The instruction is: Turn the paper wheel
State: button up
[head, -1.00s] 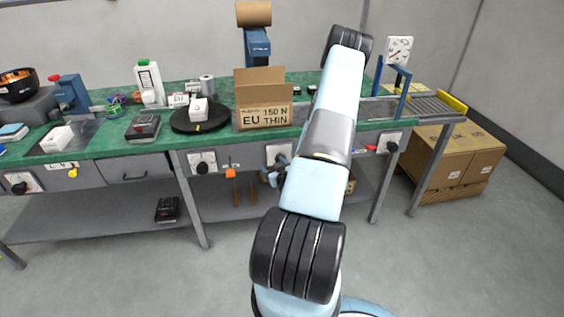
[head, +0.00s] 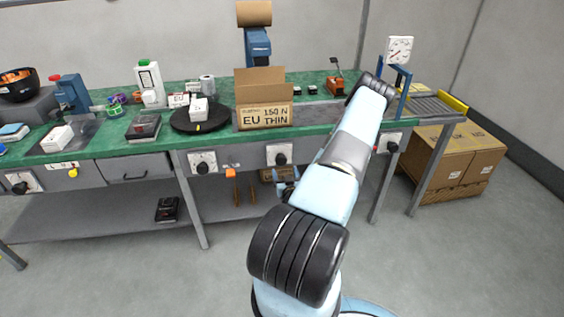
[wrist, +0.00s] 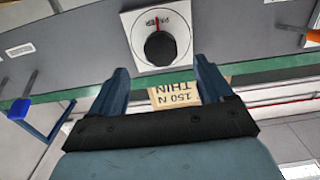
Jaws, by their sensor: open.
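The paper wheel is a round black knob on a white square plate on the bench front. It shows below the cardboard box in the head view (head: 279,158) and near the top middle of the wrist view (wrist: 160,48), where its plate reads "PAPER" upside down. A thin red mark lies on the plate by the lettering. My gripper (wrist: 162,75) is open, its blue fingers apart with nothing between them. The knob appears beyond the fingertips, slightly off to one side, apart from them. In the head view my gripper (head: 286,188) is small, below the knob, partly hidden by my arm.
Similar knobs sit left (head: 203,163) and right (head: 388,142) on the bench front. An orange part (head: 231,172) hangs left of the wheel. A cardboard box (head: 264,115) stands above, and a lower shelf (head: 110,215) runs beneath. The floor in front is clear.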

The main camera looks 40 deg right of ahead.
aim_at(282, 162)
jog(key=x, duration=0.8)
jog(key=shift+w, duration=0.15)
jog(key=c, duration=1)
jog(key=shift+d, duration=0.25)
jog(key=shift+a, duration=0.1)
